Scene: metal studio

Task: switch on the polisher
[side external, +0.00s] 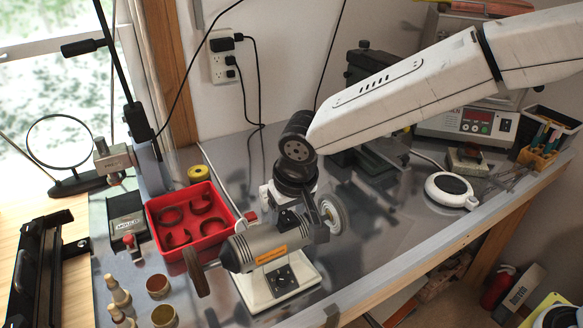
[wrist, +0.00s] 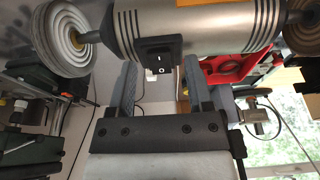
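The polisher (side external: 262,249) is a grey motor body with an orange label on a white base. It has a pale buffing wheel (side external: 335,213) at one end and a brown wheel (side external: 196,271) at the other. Its black rocker switch (wrist: 160,63), marked I and O, shows in the wrist view; I cannot tell which side is pressed. My gripper (wrist: 160,78) is open, its two grey fingers apart with the switch lying between their tips in the picture. In the side view my gripper (side external: 284,208) is close behind the polisher, partly hidden; contact cannot be told.
A white round device (side external: 451,190) lies to the right. The metal bench between is mostly clear.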

